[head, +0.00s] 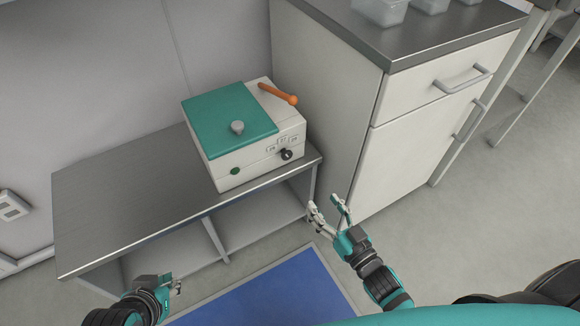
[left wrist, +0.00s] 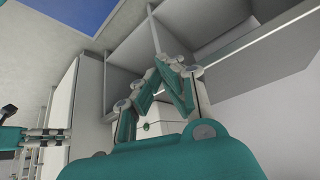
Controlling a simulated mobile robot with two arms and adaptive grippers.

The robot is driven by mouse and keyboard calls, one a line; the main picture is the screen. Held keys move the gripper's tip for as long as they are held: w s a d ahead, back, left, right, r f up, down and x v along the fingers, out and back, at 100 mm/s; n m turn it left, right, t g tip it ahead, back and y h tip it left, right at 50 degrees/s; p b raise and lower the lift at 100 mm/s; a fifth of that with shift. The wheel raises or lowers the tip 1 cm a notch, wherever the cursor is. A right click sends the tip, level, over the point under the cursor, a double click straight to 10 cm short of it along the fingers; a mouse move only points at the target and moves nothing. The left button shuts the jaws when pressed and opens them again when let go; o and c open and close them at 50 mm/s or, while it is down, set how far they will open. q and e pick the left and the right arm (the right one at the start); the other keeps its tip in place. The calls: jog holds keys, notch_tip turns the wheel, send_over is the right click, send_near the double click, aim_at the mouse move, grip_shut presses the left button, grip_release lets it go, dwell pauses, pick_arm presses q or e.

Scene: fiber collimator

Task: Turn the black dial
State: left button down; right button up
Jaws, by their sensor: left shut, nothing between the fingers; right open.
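The black dial (head: 287,155) is on the front face of a white box-shaped device (head: 245,170) with a teal lid (head: 230,117), near its right end. The device stands on a low metal bench. My right gripper (head: 327,205) is open and empty, in front of the bench's right end, below and to the right of the dial and apart from it. My left gripper (head: 177,285) is shut and empty, low at the left, in front of the bench and away from the device. Its closed fingers show in the left wrist view (left wrist: 166,62). The dial cannot be made out there.
The bench (head: 115,205) has open shelf space below. A white cabinet (head: 415,135) with a metal top stands right of the device, close to my right gripper. An orange handle (head: 278,94) lies on the device. A blue mat (head: 270,295) covers floor in front.

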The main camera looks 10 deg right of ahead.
jog(key=b, duration=0.2)
send_near(288, 156)
jog(key=b+x, duration=0.1)
jog(key=x, duration=0.7)
jog(key=shift+w+f, duration=0.15)
jog(key=shift+w, duration=0.05)
pick_arm(q)
jog(key=w+d+r+t+h, duration=0.2)
jog(key=w+d+r+t, duration=0.2)
jog(key=w+r+t, duration=0.5)
jog(key=shift+w+d+r+t+h, duration=0.4)
jog(key=shift+w+r, duration=0.45)
jog(key=shift+r, duration=0.85)
pick_arm(e)
jog(key=shift+w+a, duration=0.1)
jog(key=shift+w, duration=0.2)
